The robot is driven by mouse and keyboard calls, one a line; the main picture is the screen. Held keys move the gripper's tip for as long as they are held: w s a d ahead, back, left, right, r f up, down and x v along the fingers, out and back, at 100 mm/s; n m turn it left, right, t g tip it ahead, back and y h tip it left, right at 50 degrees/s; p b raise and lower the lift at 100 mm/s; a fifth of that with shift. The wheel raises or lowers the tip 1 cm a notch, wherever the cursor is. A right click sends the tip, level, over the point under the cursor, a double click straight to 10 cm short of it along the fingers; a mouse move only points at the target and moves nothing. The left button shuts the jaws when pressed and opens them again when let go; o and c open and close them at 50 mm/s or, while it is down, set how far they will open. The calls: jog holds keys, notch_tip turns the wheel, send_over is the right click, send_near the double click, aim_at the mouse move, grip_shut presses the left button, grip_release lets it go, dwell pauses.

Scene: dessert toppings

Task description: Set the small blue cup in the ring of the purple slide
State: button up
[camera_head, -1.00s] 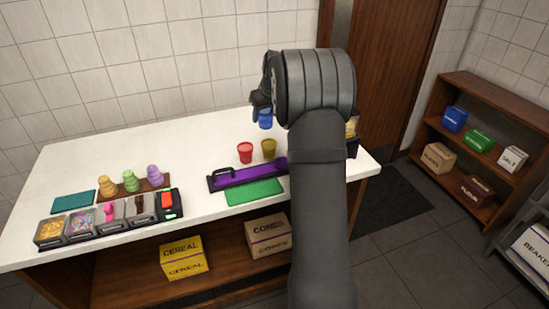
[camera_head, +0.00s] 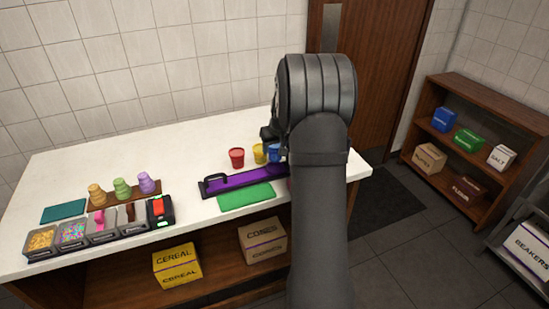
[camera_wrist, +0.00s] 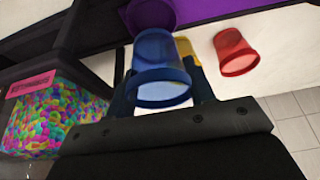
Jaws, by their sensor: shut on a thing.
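My gripper (camera_wrist: 163,92) is shut on the small blue cup (camera_wrist: 158,60), which fills the space between its fingers in the wrist view. In the head view the blue cup (camera_head: 273,153) is partly hidden by my gripper, just right of the yellow cup and close to the right part of the purple slide (camera_head: 232,180). The purple slide lies on the counter in a dark frame with a handle at its left. Its right end and ring are hidden by my arm. In the wrist view a round purple shape shows behind the blue cup; I cannot tell whether it is the ring.
A red cup (camera_head: 237,158) and a yellow cup (camera_head: 259,153) stand behind the slide. A green mat (camera_head: 246,195) lies in front of it. A clear bin of coloured sprinkles (camera_wrist: 50,115) is close to my gripper at left in the wrist view. The counter's back is clear.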

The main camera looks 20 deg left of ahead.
aim_at(275, 156)
jog(key=shift+f, duration=2.35)
jog(key=shift+f, duration=0.15)
jog(key=o, duration=1)
jog(key=shift+o, duration=0.2)
jog(key=shift+r, duration=0.3)
jog(key=v, duration=1.2)
jog(key=shift+f, duration=0.15)
